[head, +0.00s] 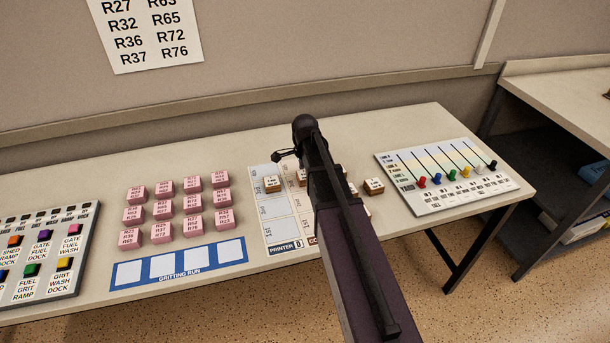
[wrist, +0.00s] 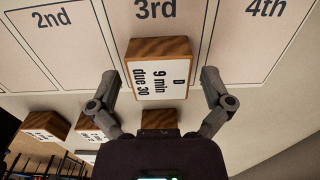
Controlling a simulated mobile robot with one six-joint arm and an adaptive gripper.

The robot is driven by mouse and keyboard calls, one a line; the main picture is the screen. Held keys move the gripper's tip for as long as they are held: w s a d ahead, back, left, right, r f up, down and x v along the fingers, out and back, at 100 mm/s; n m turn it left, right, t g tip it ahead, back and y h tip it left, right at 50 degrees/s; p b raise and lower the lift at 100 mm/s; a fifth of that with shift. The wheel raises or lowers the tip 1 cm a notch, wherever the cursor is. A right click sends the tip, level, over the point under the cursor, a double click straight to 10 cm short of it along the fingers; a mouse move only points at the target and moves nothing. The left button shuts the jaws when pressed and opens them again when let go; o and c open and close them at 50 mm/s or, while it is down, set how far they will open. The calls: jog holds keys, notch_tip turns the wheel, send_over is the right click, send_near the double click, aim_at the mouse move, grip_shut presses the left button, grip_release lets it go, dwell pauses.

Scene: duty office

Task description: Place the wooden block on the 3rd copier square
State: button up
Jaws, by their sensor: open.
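In the wrist view a wooden block (wrist: 159,82) with a white label reading "D 9 min due 30" shows over the lower part of the 3rd square (wrist: 168,22), below its printed "3rd". My gripper (wrist: 158,77) is open, with one finger on each side of this block and visible gaps between. Whether the block rests flat on the board cannot be told for certain. The 2nd square (wrist: 50,45) and 4th square (wrist: 255,45) look bare where seen. In the head view my arm hides most of the copier strip (head: 313,241) and the block at my gripper.
Other wooden blocks lie nearby, one on the printer strip (head: 272,185) and one right of my arm (head: 374,186). Pink blocks (head: 178,209) stand in rows at left, behind the blue gritting strip (head: 180,264). A slider board (head: 440,160) lies at right.

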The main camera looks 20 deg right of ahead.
notch_tip(320, 180, up, 12)
jog(key=p, duration=1.1)
jog(key=shift+f, duration=0.15)
jog(key=shift+s, duration=0.1)
dwell(0.5)
jog(key=s+a+n, duration=0.3)
jog(key=s+n, duration=0.5)
jog(key=n, duration=0.1)
jog(key=s+a+n, duration=0.4)
jog(key=s+n, duration=0.5)
jog(key=shift+s+a, duration=0.2)
jog(key=shift+a, duration=0.05)
